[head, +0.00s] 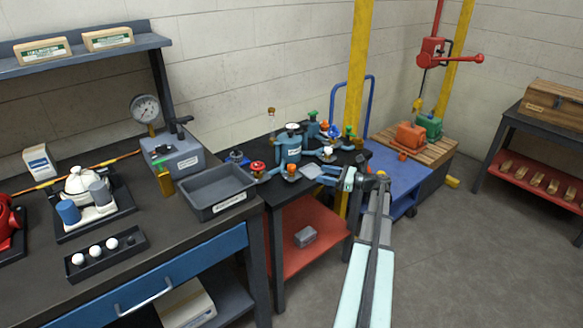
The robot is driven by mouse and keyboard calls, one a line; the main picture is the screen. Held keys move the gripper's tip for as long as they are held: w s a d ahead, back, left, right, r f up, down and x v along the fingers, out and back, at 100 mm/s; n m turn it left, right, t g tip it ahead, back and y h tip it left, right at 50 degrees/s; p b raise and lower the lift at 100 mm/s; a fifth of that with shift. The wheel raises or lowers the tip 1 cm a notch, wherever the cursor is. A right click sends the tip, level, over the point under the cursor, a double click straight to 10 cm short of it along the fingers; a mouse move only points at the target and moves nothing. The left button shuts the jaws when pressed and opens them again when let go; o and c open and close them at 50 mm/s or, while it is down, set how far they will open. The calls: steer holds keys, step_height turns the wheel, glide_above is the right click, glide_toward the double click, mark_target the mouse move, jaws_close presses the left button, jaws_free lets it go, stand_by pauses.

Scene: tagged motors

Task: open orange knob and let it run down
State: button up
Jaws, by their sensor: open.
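Two small orange parts that look like knobs show on the blue pipework on the black-topped table: one (291,168) at the near side by the red knob (257,166), and one (325,126) further back. I cannot tell which one the task means. A blue tank (291,145) with a white gauge on top stands behind the near one. My gripper (346,178) is open at the table's right edge, to the right of both orange parts and apart from them. Its fingertips are small and partly hidden by my wrist.
A grey bin (215,188) sits on the left bench edge. A blue cart (395,172) and yellow post (357,80) stand behind my arm. Open floor (475,250) lies to the right.

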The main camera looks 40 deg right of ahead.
mark_target(291, 166)
steer(key=x, duration=1.3)
steer(key=shift+w+a+r, duration=0.15)
steer(key=shift+w+r, duration=0.2)
steer(key=shift+w, duration=0.05)
steer(key=shift+c, duration=0.2)
steer(key=c, duration=0.9)
steer(key=shift+w+n+g+y, duration=0.15)
steer(key=shift+n+g+y, duration=0.2)
steer(key=shift+y, duration=0.35)
steer(key=shift+n+g+y, duration=0.75)
steer(key=shift+n+y, duration=0.1)
steer(key=shift+y, duration=0.15)
